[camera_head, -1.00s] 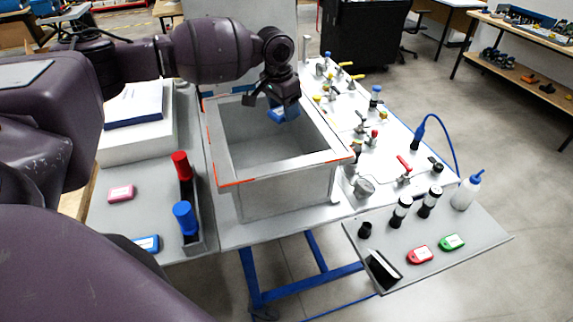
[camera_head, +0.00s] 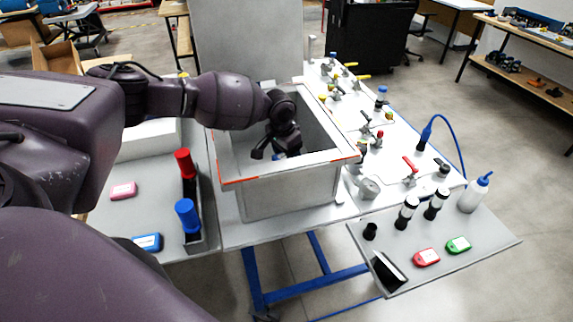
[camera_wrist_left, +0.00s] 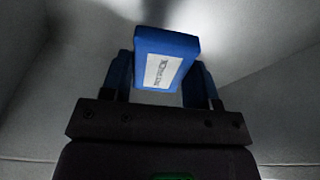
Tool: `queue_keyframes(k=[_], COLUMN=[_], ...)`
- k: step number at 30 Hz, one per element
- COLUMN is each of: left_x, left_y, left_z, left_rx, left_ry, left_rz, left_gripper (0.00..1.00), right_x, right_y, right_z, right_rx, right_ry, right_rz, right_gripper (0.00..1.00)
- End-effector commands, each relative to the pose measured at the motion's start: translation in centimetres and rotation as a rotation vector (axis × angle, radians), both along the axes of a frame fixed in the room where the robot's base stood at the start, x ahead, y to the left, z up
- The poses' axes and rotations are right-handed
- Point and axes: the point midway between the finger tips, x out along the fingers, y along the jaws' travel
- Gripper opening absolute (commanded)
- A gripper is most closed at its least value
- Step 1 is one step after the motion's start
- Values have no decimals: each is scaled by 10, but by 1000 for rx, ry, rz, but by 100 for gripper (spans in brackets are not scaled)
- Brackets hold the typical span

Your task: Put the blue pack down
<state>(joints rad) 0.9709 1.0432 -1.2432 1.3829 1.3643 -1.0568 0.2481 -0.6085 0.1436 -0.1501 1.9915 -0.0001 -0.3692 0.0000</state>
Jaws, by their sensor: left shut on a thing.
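The blue pack with a white label (camera_wrist_left: 165,58) is held between the fingers of my left gripper, seen close up in the left wrist view. The box's near wall and the arm hide most of the pack in the head view. Grey inner walls surround it in the wrist view. I cannot tell whether the pack touches the floor. My right gripper is out of view.
The box has a raised rim with orange edging. Left of it, a rack holds a red (camera_head: 184,163) and a blue cylinder (camera_head: 187,214); a pink pack (camera_head: 123,190) and another blue pack (camera_head: 147,242) lie nearby. Clamps and bottles stand to the right.

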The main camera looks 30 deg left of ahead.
Motion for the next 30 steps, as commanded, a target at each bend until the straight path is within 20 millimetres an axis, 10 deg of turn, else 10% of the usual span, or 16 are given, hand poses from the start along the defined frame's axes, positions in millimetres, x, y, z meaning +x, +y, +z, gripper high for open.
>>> queue_keyframes(k=[24, 25, 30], left_x=[0, 0, 0], left_y=[0, 0, 0], left_z=[-46, -46, -46], left_rx=[0, 0, 0], left_ry=[0, -1, -1], left_rz=[0, 0, 0], left_gripper=[31, 56, 80], right_x=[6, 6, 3], right_y=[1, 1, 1], right_z=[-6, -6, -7], right_rx=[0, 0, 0], right_ry=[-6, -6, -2], right_rz=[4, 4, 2], right_gripper=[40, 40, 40])
